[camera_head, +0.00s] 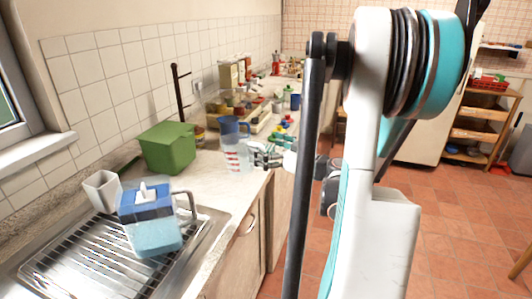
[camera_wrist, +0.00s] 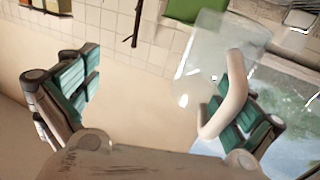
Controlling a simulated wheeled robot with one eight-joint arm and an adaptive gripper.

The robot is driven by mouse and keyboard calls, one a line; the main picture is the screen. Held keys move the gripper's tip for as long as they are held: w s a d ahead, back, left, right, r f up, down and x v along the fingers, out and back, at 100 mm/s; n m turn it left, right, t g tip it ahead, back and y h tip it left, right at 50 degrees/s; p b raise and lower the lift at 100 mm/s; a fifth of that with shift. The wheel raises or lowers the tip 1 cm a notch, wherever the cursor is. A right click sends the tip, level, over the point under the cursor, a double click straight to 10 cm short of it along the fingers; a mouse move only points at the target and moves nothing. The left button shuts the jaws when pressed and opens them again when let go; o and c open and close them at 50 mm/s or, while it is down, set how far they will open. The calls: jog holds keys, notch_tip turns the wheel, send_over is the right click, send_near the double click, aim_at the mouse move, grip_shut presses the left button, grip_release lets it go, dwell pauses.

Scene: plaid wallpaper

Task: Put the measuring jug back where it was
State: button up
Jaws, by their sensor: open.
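The measuring jug (camera_head: 236,158) is clear with red markings and stands upright on the worktop, to the right of a green bin. My gripper (camera_head: 262,155) is at the jug's right side. In the wrist view the see-through jug (camera_wrist: 203,62) shows at upper right, with its pale handle (camera_wrist: 237,90) overlapping my right finger. My gripper (camera_wrist: 158,105) is open there, its teal-padded fingers wide apart. Whether a finger touches the jug or handle cannot be told.
The green bin (camera_head: 168,150) stands left of the jug. A blue container (camera_head: 230,127) is close behind it. Several small colourful items crowd the worktop behind.

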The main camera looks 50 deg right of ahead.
grip_shut()
dwell(0.4)
dwell(0.4)
